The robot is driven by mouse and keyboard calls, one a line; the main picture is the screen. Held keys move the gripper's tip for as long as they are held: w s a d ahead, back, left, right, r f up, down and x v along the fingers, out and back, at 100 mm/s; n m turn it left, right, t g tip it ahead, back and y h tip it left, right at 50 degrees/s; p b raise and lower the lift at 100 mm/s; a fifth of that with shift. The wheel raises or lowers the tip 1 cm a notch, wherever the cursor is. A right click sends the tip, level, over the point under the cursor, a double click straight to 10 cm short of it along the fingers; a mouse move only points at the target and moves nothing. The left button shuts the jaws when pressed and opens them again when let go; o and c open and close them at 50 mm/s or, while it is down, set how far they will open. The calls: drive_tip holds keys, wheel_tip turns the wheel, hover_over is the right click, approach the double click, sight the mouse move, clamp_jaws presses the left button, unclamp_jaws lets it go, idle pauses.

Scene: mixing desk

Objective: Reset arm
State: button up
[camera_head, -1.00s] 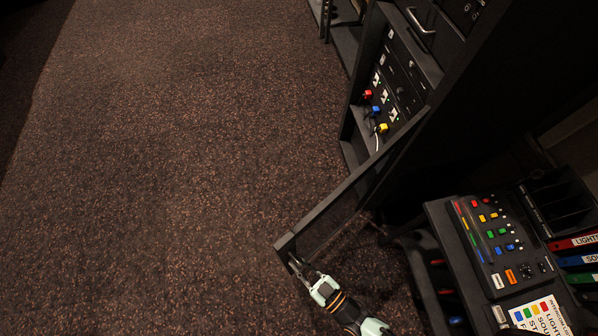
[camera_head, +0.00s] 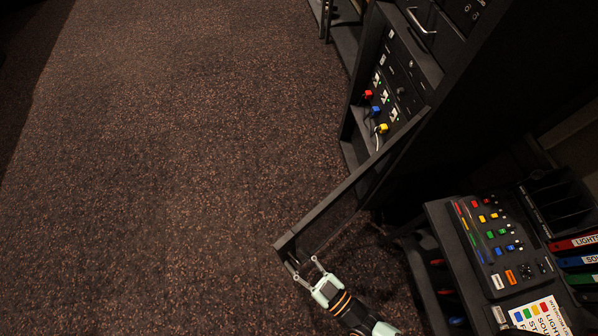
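My gripper (camera_head: 307,268) is at the bottom centre of the head view, at the end of my arm. Its two fingers are spread apart with nothing seen between them. It is close to the outer end of the open black cabinet door (camera_head: 335,208); whether a finger touches the door I cannot tell.
The black rack cabinet (camera_head: 440,75) stands open at upper right, with red, blue and yellow plugs (camera_head: 376,111) inside. The mixing desk (camera_head: 497,240) with coloured buttons is at lower right. Labelled binders (camera_head: 578,261) lie at the right edge. Carpet (camera_head: 170,180) on the left is clear.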

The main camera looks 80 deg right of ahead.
drive_tip(key=shift+r, duration=1.25)
